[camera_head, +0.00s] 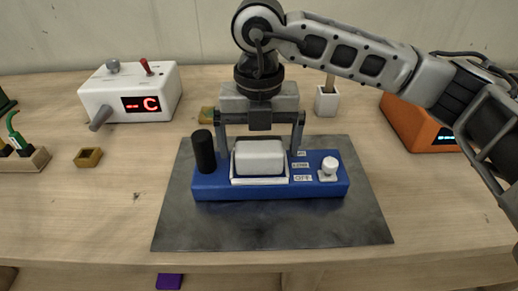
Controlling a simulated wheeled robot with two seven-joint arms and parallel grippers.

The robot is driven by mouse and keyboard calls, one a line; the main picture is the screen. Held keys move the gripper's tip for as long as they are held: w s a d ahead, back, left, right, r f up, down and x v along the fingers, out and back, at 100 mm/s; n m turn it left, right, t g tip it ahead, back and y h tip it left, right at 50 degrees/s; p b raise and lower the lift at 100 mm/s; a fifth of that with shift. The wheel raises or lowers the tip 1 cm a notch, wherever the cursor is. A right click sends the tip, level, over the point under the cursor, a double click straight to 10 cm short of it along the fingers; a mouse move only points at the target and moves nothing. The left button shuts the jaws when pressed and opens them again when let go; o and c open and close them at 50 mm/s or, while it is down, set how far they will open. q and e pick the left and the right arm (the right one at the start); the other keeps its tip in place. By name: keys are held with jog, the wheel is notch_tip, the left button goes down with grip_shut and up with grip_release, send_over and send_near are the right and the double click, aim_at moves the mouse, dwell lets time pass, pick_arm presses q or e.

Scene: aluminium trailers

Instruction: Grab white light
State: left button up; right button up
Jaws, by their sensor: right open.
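The white light (259,157) is a rounded white block set in a white frame on top of a blue box (270,188). The box also carries a black cylinder at its left and a white knob (329,167) beside small labels at its right. My right gripper (260,148) reaches down from above with its two fingers apart, one at each side of the white block. I cannot tell whether the fingers touch it. My left gripper is not in view.
The blue box stands on a dark grey mat (270,225) on a wooden table. A white device with a red display (131,92) stands at the back left. An orange device (415,124) stands at the right, partly behind my arm. A small white holder (326,102) is behind the box.

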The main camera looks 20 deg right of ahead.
jog(key=c, duration=1.2)
jog(key=shift+r, duration=0.1)
jog(key=shift+c, duration=0.2)
